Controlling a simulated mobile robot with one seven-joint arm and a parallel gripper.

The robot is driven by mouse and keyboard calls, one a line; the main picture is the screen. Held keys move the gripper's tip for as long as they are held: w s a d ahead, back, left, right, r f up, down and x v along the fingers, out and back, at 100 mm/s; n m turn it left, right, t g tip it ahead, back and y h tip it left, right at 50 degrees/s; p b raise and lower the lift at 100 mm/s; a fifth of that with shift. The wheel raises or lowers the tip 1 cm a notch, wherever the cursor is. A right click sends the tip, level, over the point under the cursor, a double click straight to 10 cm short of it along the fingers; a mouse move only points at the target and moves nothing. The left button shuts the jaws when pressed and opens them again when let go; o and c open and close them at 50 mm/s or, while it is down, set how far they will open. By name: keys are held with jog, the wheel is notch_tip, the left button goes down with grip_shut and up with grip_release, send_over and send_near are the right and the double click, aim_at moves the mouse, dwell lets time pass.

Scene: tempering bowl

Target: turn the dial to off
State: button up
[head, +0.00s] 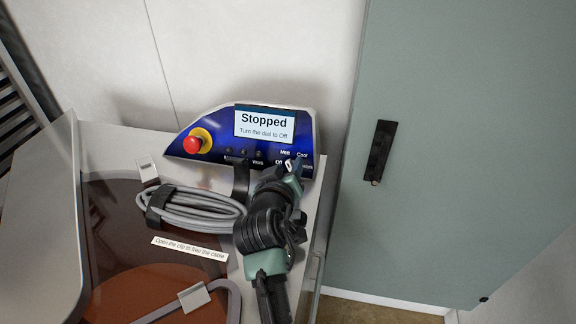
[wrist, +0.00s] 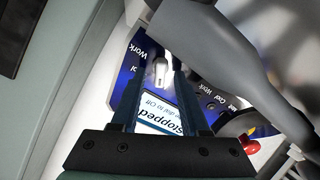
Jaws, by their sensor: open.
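The dial (head: 289,163) is at the right end of the blue control panel (head: 222,143), among the labels Melt, Cool, Off and a partly covered one. In the head view my gripper (head: 295,168) is at the dial and covers much of it. In the wrist view the pale dial (wrist: 160,70) shows between the two fingers of my gripper (wrist: 157,76), which are apart. I cannot tell whether a finger touches it or which label it points to. The panel's screen (head: 264,123) reads "Stopped" and "Turn the dial to Off".
A red stop button (head: 193,144) on a yellow ring sits at the panel's left. A coiled grey cable (head: 205,206) in a black clip lies left of my arm. A brown-tinted cover (head: 125,235) is at lower left. A green cabinet door (head: 450,150) stands at right.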

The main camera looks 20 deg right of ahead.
grip_shut()
jog(key=shift+n+p, duration=0.3)
dwell(0.3)
jog(key=n+p, duration=0.1)
jog(key=n, duration=0.1)
jog(key=n+p, duration=0.2)
jog(key=shift+a+r+n+y, duration=0.1)
jog(key=shift+r+n+y, duration=0.05)
jog(key=shift+n+y, duration=0.15)
jog(key=n+p, duration=0.4)
jog(key=n, duration=0.1)
jog(key=shift+f+n+p, duration=0.3)
jog(key=shift+n+p, duration=0.45)
jog(key=shift+n, duration=0.25)
